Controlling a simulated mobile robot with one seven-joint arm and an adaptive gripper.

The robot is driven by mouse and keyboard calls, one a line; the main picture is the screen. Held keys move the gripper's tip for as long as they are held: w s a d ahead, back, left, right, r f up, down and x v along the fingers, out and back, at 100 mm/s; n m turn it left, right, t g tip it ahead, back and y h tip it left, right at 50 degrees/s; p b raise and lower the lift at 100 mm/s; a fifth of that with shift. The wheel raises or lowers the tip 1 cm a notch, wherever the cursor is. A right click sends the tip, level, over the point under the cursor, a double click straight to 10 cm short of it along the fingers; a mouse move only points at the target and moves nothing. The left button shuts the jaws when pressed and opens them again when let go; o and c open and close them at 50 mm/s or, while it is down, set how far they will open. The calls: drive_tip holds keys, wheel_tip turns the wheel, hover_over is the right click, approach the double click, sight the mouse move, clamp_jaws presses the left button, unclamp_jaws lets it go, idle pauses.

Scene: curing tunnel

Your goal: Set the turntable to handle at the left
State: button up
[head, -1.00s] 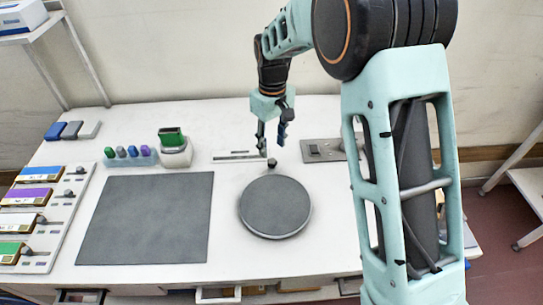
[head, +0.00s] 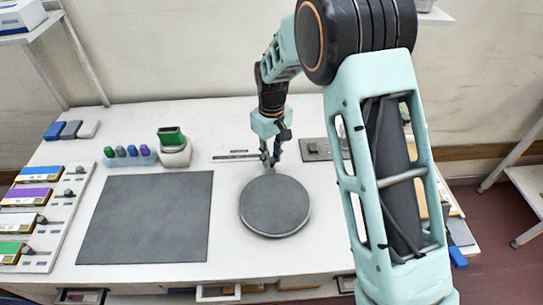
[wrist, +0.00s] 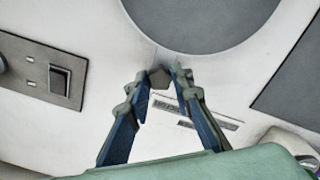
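The turntable (head: 275,207) is a round dark grey disc on the white bench, right of the large grey mat. Its handle (wrist: 160,79) is a small dark knob at the disc's far edge in the head view. My gripper (head: 270,161) is down at that far edge, with its fingers on either side of the knob. In the wrist view my gripper (wrist: 159,77) has the knob between its fingertips, which look closed in against it. The disc (wrist: 200,15) fills the top of the wrist view. In the head view the fingers mostly hide the knob.
A switch plate (head: 316,149) lies right of my gripper, and a flat marked strip (head: 236,156) lies to its left. The grey mat (head: 146,218) is left of the turntable. A green-topped device (head: 173,146) and a tray of coloured pieces (head: 130,157) stand behind the mat.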

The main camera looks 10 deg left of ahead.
clamp_jaws()
drive_tip(key=shift+a, duration=0.1)
drive_tip(key=shift+s+a+n+b, duration=0.2)
drive_tip(key=shift+a+n, duration=0.3)
drive_tip(key=shift+s+a+n+b, duration=0.15)
drive_tip(key=shift+a+n+b, duration=0.05)
drive_tip(key=shift+a+n, duration=0.3)
drive_tip(key=s+a+n, duration=0.2)
drive_tip(key=n, duration=0.1)
drive_tip(key=s+a+n+b, duration=0.1)
drive_tip(key=s+a+n, duration=0.1)
drive_tip(key=a+n, duration=0.1)
drive_tip(key=shift+s+a, duration=0.15)
drive_tip(key=shift+s, duration=0.1)
drive_tip(key=s+n, duration=0.2)
drive_tip(key=s+a+n, duration=0.1)
drive_tip(key=s+n, duration=0.1)
drive_tip(key=s+a+n, duration=0.1)
drive_tip(key=s+n, duration=0.1)
drive_tip(key=shift+s+a+r, duration=0.1)
drive_tip(key=shift+s+a, duration=0.05)
drive_tip(key=shift+s, duration=0.15)
drive_tip(key=shift+s+d+n+p, duration=0.2)
drive_tip(key=shift+s+n+p, duration=0.3)
drive_tip(key=shift+s+n, duration=1.5)
drive_tip(key=o, duration=0.8)
unclamp_jaws()
